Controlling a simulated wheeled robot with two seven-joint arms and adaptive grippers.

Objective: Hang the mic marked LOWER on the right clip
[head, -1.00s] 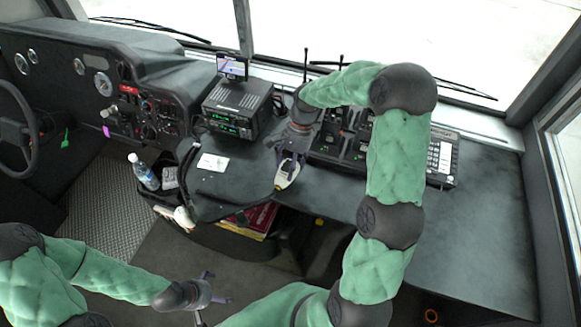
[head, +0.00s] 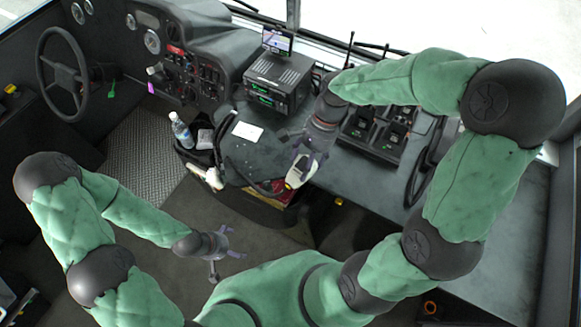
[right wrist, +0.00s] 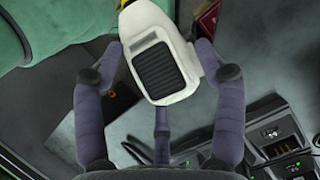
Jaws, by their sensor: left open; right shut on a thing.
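My right gripper (head: 308,158) is shut on a white hand mic (head: 300,172), near the front edge of the dark console. In the right wrist view the mic (right wrist: 160,62) sits between the fingers, with its black ribbed grille facing the camera. No LOWER marking can be read on it. My left gripper (head: 226,244) is open and empty, low over the floor at the centre left. I cannot make out the right clip in either view.
Black charger cradles (head: 377,138) are right of the mic. A water bottle (head: 181,131) stands at the console's left. A white card (head: 247,131) lies on the console.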

